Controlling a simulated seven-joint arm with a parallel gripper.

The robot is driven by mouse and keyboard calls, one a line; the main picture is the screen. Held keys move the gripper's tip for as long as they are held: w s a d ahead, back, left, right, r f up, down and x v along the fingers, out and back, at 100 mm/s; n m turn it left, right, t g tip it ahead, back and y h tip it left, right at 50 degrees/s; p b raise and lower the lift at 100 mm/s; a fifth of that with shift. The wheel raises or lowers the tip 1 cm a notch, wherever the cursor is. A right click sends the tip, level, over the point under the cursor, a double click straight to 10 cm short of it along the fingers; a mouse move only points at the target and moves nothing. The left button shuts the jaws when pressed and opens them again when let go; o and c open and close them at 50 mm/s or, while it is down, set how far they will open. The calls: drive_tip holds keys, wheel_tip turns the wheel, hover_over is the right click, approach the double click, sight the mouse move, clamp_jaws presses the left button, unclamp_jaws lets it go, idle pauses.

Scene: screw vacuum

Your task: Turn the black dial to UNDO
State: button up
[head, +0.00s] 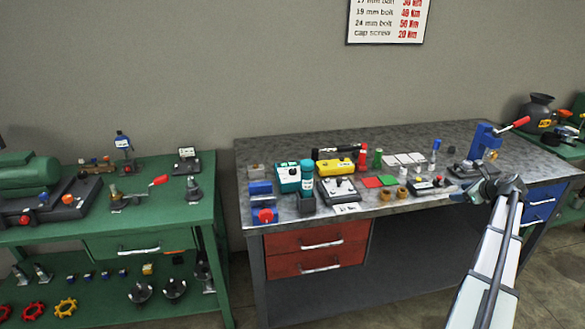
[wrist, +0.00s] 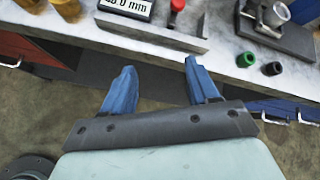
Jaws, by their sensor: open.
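I cannot make out a black dial marked UNDO for certain in either view. A grey box (head: 340,188) with a light panel and small dark details stands on the middle bench in the head view, but its markings are too small to read. My gripper (head: 464,192) is at the bench's front edge, right of the grey box. In the wrist view my gripper (wrist: 160,66) has its two blue fingers spread apart with nothing between them. The fingertips are just short of the bench edge.
A dark device with a millimetre display (wrist: 127,9) and a red knob (wrist: 177,5) lies ahead of the fingers. Green (wrist: 246,60) and black (wrist: 273,69) rings sit to the right. A blue press (head: 484,140) stands behind my gripper. The bench (head: 400,207) is crowded; its front strip is mostly clear.

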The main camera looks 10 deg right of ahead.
drive_tip(key=w+a+r, duration=0.1)
drive_tip(key=w+r, duration=0.4)
drive_tip(key=r, duration=0.2)
wheel_tip(320, 180, up, 7)
drive_tip(key=n+g, duration=1)
drive_tip(key=n, duration=0.1)
hover_over(292, 170)
wheel_tip(292, 170, down, 14)
drive_tip(key=shift+r, duration=0.25)
drive_tip(key=c, duration=1)
drive_tip(key=shift+c, duration=0.2)
